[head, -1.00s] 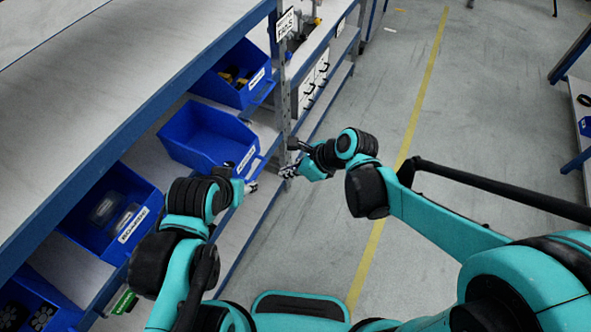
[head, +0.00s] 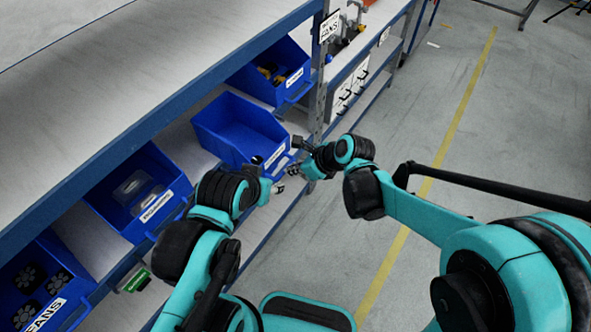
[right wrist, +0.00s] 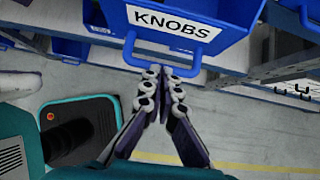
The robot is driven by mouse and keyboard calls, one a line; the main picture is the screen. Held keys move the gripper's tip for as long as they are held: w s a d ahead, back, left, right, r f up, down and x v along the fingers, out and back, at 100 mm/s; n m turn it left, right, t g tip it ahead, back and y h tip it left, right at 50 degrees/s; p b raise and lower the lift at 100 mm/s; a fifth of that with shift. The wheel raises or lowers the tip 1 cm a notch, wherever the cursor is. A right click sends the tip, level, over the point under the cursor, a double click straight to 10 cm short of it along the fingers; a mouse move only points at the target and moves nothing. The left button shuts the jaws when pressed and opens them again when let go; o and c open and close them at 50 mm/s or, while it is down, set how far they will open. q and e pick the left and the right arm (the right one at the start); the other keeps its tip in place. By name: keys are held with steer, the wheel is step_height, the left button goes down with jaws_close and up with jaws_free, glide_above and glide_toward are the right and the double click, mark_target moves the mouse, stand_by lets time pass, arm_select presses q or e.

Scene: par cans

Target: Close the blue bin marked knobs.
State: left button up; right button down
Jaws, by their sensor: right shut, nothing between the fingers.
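Other blue bins flank it: one with yellow and black parts (head: 254,82) behind, one with clear packs (head: 108,206) and the fans bin (head: 32,260) nearer. A shelf post (head: 317,105) stands close to my right gripper.

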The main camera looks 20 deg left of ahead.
mark_target(248, 149)
steer(key=w+a, duration=0.1)
steer(key=a, duration=0.3)
steer(key=w+a, duration=0.2)
steer(key=a, duration=0.3)
steer(key=w+a+b, duration=0.1)
steer(key=w+a, duration=0.1)
steer(key=a, duration=0.2)
steer(key=shift+a, duration=0.25)
